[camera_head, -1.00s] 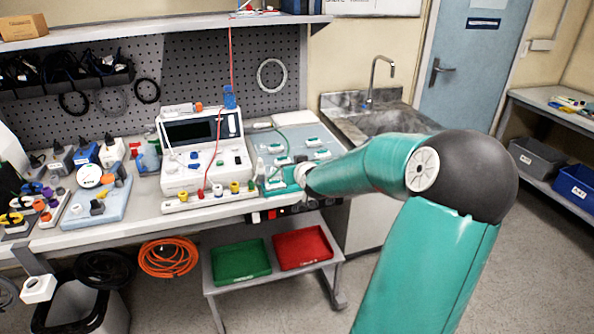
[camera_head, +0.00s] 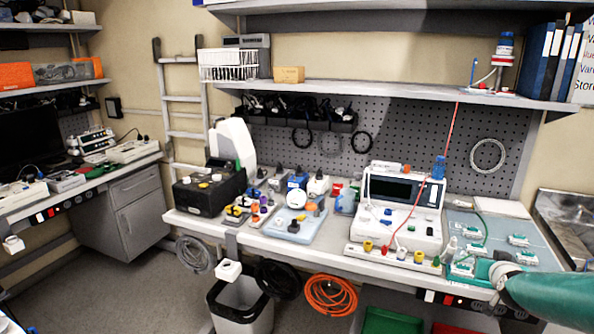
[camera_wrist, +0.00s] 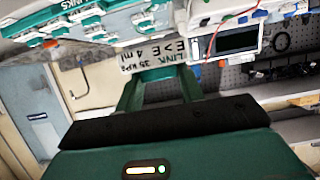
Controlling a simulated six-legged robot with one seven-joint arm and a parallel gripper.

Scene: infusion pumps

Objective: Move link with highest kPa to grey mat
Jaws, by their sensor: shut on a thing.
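My gripper (camera_wrist: 160,82) is shut on a link (camera_wrist: 158,57) in the wrist view. The link's white label reads "LINK 35 KPA", with "E>E 4 ml" beside it. Several other white and green links (camera_head: 518,240) lie on a blue-grey surface (camera_head: 540,262) at the bench's right end. Their kPa values are too small to read there. I cannot clearly pick out a separate grey mat.
A white pump unit (camera_head: 402,215) with a dark screen stands left of my gripper, with a strip of coloured caps (camera_head: 400,255) in front. A red tube (camera_head: 450,140) hangs above it. Bottles and connectors crowd the bench further left. A sink (camera_head: 570,220) is at right.

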